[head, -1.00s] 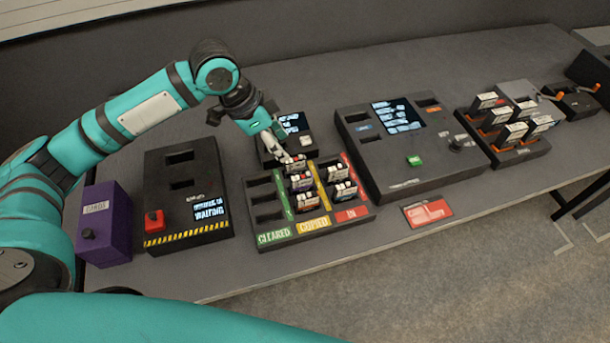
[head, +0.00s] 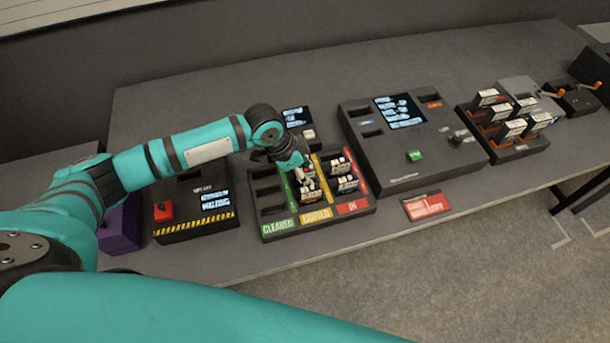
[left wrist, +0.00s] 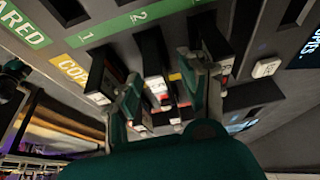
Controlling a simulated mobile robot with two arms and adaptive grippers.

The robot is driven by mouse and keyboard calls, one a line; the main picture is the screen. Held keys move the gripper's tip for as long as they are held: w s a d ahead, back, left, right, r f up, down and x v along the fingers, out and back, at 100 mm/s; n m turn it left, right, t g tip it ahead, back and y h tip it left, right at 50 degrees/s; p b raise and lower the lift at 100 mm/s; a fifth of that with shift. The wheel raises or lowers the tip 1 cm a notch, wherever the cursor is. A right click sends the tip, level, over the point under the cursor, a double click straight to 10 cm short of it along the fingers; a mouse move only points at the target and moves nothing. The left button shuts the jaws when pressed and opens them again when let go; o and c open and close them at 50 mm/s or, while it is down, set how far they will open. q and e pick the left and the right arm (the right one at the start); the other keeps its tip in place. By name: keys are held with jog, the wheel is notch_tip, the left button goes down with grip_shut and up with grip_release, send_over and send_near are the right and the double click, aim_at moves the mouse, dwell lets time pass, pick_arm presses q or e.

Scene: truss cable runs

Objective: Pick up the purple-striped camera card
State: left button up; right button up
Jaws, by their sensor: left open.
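Several small dark cards with white labels stand in the slotted tray (head: 265,207), in its yellow and red columns. No purple stripe can be made out, so I cannot tell which card is the purple-striped one. My left gripper (head: 302,182) is open and low over the yellow column, hiding part of it. In the left wrist view the two fingers (left wrist: 160,78) point at the tray, with a card (left wrist: 154,65) showing between them and others on both sides. I cannot tell whether the fingers touch a card. My right gripper is not in view.
A console with a green button (head: 414,156) stands right of the tray, and a rack of cards (head: 505,125) beyond it. A black box with a red button (head: 162,211) and a purple box (head: 120,228) are at left. A red card (head: 427,206) lies at the front edge.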

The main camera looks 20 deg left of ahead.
pick_arm(q)
jog(key=shift+w+d+f, duration=0.1)
jog(key=shift+f, duration=0.15)
grip_shut()
